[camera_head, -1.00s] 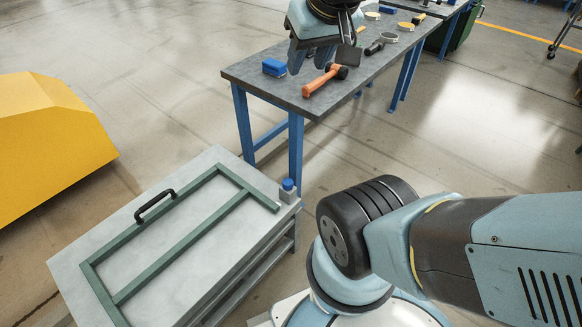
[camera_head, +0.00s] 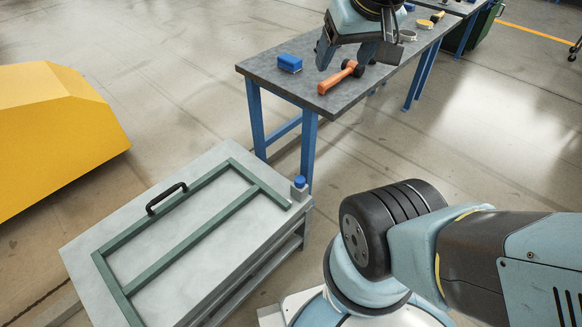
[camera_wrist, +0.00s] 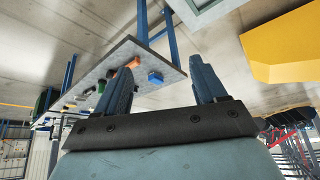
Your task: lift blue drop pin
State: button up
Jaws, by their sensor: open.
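The blue drop pin (camera_head: 300,182) shows as a small blue knob on a grey block at the right corner of the low grey bench (camera_head: 112,240). It stands upright beside the end of the green frame (camera_head: 190,246). My gripper (camera_head: 345,54) is at the top of the head view, over the far table and well away from the pin. Its two fingers are apart and empty, as the wrist view (camera_wrist: 160,72) also shows. I cannot make out the pin in the wrist view.
The dark-topped table (camera_head: 275,80) behind holds a blue block (camera_head: 290,63), an orange-handled hammer (camera_head: 336,80) and other tools. A black handle (camera_head: 166,198) rises from the green frame. A yellow block (camera_head: 55,140) stands left. Floor between is clear.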

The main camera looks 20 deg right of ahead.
jog(key=m+g, duration=0.6)
jog(key=m, duration=0.2)
send_over(300, 179)
notch_tip(300, 179, down, 48)
jog(key=r, duration=0.1)
jog(key=shift+n, duration=0.3)
jog(key=shift+f, duration=6.75)
jog(key=shift+c, duration=0.3)
